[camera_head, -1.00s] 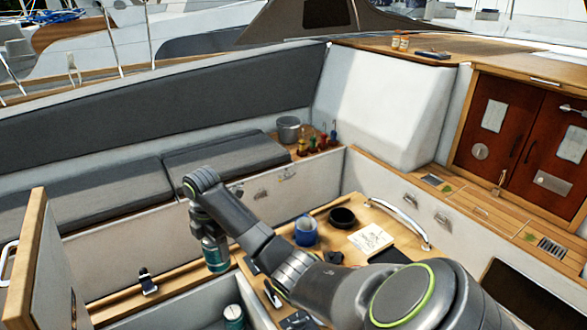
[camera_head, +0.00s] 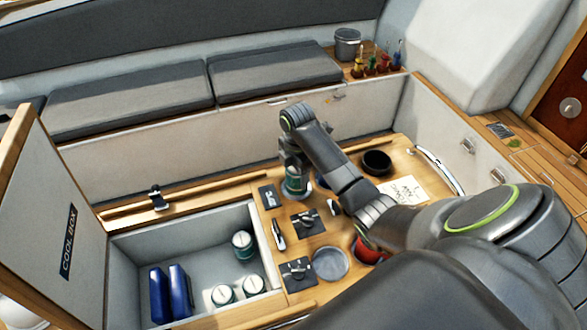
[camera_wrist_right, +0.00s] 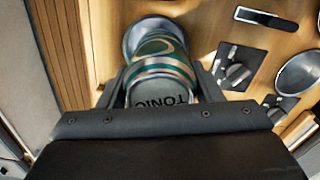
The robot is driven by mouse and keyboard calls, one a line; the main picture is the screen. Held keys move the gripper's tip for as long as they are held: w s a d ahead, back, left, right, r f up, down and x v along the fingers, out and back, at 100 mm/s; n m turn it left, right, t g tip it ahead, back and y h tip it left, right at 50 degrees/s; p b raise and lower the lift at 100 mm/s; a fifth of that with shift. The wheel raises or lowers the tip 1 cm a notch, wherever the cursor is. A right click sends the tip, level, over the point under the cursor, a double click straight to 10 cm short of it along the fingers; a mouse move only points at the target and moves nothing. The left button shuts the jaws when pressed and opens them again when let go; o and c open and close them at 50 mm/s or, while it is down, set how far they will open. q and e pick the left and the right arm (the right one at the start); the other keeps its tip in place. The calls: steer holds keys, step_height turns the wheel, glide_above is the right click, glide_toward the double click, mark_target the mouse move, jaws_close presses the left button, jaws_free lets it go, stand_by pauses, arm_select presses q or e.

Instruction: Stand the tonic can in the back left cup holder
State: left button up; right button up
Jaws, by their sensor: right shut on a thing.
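The tonic can (camera_head: 296,181), green and silver, is in my right gripper (camera_head: 294,168) over the left back part of the wooden table. In the right wrist view the can (camera_wrist_right: 162,72) sits between the fingers, its end marked TONIC towards the camera. The pale rim of the back left cup holder (camera_wrist_right: 130,36) shows just beyond the can's far end. I cannot tell whether the can's base is inside the holder or above it. An empty round holder (camera_head: 330,263) lies nearer the front. My left gripper is not in view.
The open cool box (camera_head: 190,236) holds several similar cans and blue packs (camera_head: 170,293). A red cup (camera_head: 367,251), a black bowl (camera_head: 377,162) and switch panels (camera_head: 307,222) are on the table.

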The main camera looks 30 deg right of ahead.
steer(key=shift+w+f, duration=0.1)
steer(key=shift+f, duration=0.35)
steer(key=shift+w+d+f, duration=0.15)
steer(key=shift+w+f, duration=0.15)
steer(key=shift+w, duration=0.3)
steer(key=shift+s+f, duration=0.15)
steer(key=shift+s, duration=0.35)
steer(key=o, duration=1.2)
steer(key=shift+w+f, duration=0.15)
steer(key=shift+w, duration=0.05)
